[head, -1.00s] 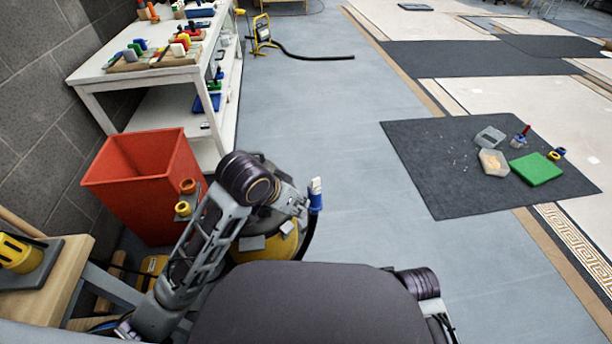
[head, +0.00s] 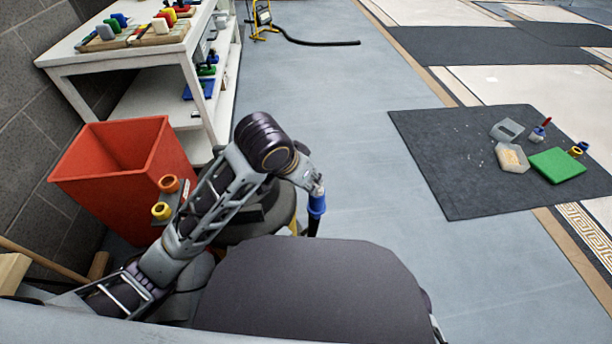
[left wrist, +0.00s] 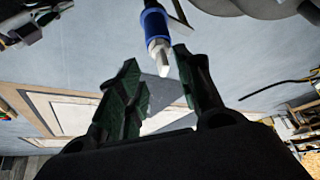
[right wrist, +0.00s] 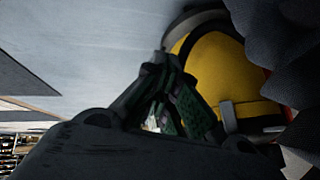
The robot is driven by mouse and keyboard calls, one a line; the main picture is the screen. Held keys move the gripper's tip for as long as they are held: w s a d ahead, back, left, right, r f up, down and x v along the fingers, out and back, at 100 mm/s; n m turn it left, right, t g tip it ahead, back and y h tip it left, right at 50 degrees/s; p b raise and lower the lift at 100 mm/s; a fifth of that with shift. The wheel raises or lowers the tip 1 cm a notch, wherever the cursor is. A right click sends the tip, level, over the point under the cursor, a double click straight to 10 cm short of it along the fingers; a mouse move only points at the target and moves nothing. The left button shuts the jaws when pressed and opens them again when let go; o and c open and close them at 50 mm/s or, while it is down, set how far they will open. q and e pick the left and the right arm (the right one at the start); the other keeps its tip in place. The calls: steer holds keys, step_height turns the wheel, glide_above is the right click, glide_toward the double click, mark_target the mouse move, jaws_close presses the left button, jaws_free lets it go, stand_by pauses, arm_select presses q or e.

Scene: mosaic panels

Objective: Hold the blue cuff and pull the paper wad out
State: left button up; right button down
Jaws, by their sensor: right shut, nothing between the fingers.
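The blue cuff (head: 316,206) sits on the end of a dark hose standing up beside a yellow tank with a dark lid (head: 240,226). In the left wrist view the blue cuff (left wrist: 154,24) has a whitish paper wad (left wrist: 159,58) sticking out of its end. My left gripper (head: 317,186) is just above the cuff in the head view; there it hides the wad. In the left wrist view my open left gripper (left wrist: 156,64) has its fingertips either side of the wad; contact is unclear. My right gripper (right wrist: 160,66) is shut and empty near the yellow tank (right wrist: 222,75).
A red bin (head: 120,175) stands left of my left arm, with a white shelf table (head: 85,60) behind it. Open grey floor (head: 350,120) lies ahead.

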steer(key=c, duration=1.5)
jaws_free()
steer(key=shift+w+r, duration=0.15)
steer(key=shift+w, duration=0.15)
steer(key=shift+c, duration=0.2)
steer(key=o, duration=0.7)
steer(key=shift+w+d+r+n, duration=0.15)
steer(key=shift+w+d+n, duration=0.2)
steer(key=shift+n, duration=0.05)
steer(key=shift+o, duration=0.5)
steer(key=shift+n, duration=0.5)
steer(key=w+a+r+n+t+y, duration=0.1)
steer(key=w+a+r+t+y, duration=0.1)
steer(key=r, duration=0.4)
steer(key=w+a+r+n+t+y, duration=0.2)
steer(key=a+r+t+y, duration=0.1)
steer(key=r+t, duration=0.3)
steer(key=shift+w+a+r+t+y, duration=0.4)
steer(key=shift+r+y, duration=0.1)
steer(key=shift+r, duration=0.1)
